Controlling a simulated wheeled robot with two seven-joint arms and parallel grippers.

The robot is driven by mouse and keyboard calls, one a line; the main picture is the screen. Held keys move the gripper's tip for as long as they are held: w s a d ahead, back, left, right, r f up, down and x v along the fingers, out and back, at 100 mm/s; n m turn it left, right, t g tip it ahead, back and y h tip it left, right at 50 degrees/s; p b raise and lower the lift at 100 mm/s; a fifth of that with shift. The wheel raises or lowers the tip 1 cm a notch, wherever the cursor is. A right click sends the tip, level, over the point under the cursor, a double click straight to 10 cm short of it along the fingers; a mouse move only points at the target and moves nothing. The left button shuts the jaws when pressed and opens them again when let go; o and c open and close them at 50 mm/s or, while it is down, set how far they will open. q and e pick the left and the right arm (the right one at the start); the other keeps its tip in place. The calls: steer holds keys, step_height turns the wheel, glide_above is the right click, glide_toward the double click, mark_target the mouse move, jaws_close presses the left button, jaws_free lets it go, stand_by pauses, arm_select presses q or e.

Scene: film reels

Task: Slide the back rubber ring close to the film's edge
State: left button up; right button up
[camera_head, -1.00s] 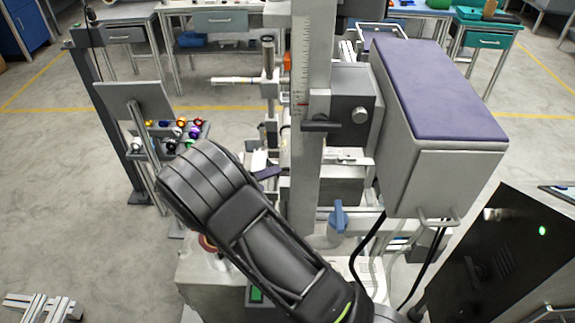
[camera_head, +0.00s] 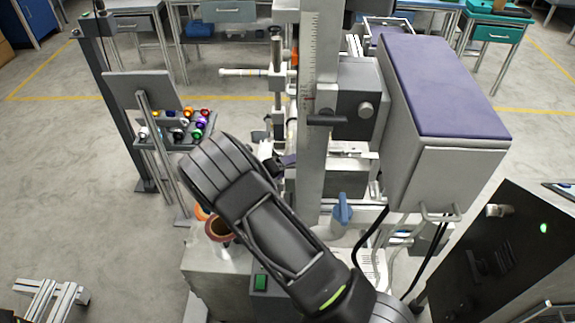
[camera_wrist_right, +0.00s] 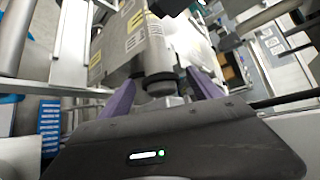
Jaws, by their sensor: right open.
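My right gripper (camera_wrist_right: 160,92) is open, with its two purple fingers spread on either side of a grey cylinder end (camera_wrist_right: 160,82) in the right wrist view. In the head view, the right gripper (camera_head: 286,160) is mostly hidden by my own black arm, beside the machine's upright column. A grey roll with yellow labels (camera_wrist_right: 135,38), which may be the film, lies just beyond the fingers. A darker band shows near the cylinder's end, but I cannot tell whether it is the back rubber ring. Contact with the fingers is unclear. My left gripper is not in view.
The machine's scaled column (camera_head: 312,120) and a large grey box with a purple top (camera_head: 440,90) stand to the right of the gripper. A rack of colourful spools (camera_head: 180,130) stands at left. A reddish-brown ring-shaped part (camera_head: 217,228) is below my arm.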

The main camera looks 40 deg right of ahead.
steer(key=shift+d, duration=0.1)
steer(key=shift+c, duration=0.4)
jaws_close()
stand_by(0.4)
steer(key=shift+f, duration=0.1)
